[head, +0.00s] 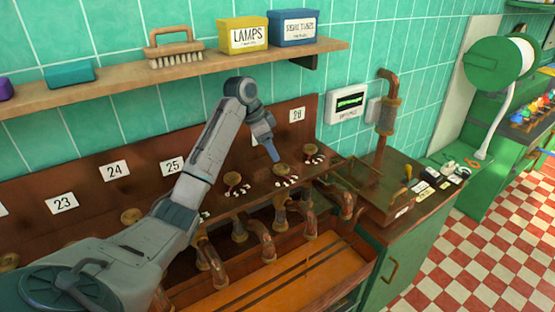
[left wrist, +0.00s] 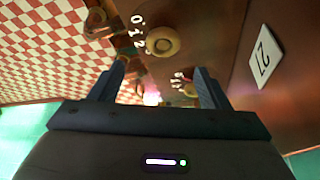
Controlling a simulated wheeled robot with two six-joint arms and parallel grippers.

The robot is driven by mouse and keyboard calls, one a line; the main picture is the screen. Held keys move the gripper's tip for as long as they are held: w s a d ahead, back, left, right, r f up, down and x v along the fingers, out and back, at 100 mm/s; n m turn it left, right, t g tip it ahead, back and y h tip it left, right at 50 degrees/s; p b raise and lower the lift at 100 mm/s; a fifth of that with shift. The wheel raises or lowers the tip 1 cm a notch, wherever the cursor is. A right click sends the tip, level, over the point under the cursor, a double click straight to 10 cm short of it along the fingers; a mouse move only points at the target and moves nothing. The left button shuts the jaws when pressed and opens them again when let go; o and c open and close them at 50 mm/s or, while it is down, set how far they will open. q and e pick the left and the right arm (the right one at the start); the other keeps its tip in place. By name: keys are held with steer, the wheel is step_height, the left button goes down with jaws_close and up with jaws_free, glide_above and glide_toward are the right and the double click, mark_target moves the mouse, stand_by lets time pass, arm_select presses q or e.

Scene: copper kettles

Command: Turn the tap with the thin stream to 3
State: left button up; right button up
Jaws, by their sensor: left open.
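A row of taps with round brass knobs runs along the brown wooden panel. One knob (head: 281,170) is just below my left gripper (head: 272,155), whose fingers point down and stay apart from it as far as I can tell. In the left wrist view, a brass knob (left wrist: 162,41) with white marks 0, 1 and 2 beside it shows between and beyond the open, empty fingers of the left gripper (left wrist: 160,70). Another knob (left wrist: 190,89) is partly hidden by a finger. I cannot make out a thin stream at any spout. My right gripper is not in view.
Number plates 23 (head: 64,203), 24 (head: 115,170), 25 (head: 174,166) and 28 (head: 297,115) mark the panel; plate 27 (left wrist: 262,56) shows in the left wrist view. Another knob (head: 311,150) is close on the right. Copper spouts (head: 261,243) hang over a wooden trough (head: 285,283).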

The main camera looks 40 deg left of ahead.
mark_target(280, 167)
arm_select(q)
steer(key=p+x, duration=0.1)
steer(key=x, duration=0.2)
steer(key=shift+d+f, duration=0.1)
steer(key=shift+d, duration=0.05)
steer(key=f, duration=0.2)
steer(key=w+f+p, duration=0.1)
steer(key=shift+w+f+p, duration=0.2)
steer(key=shift+f+p, duration=0.1)
steer(key=shift+f, duration=0.1)
steer(key=shift+d+f, duration=0.1)
steer(key=shift+f, duration=0.15)
steer(key=shift+d, duration=0.1)
steer(key=shift+f, duration=0.1)
steer(key=shift+c, duration=0.4)
steer(key=c, duration=0.9)
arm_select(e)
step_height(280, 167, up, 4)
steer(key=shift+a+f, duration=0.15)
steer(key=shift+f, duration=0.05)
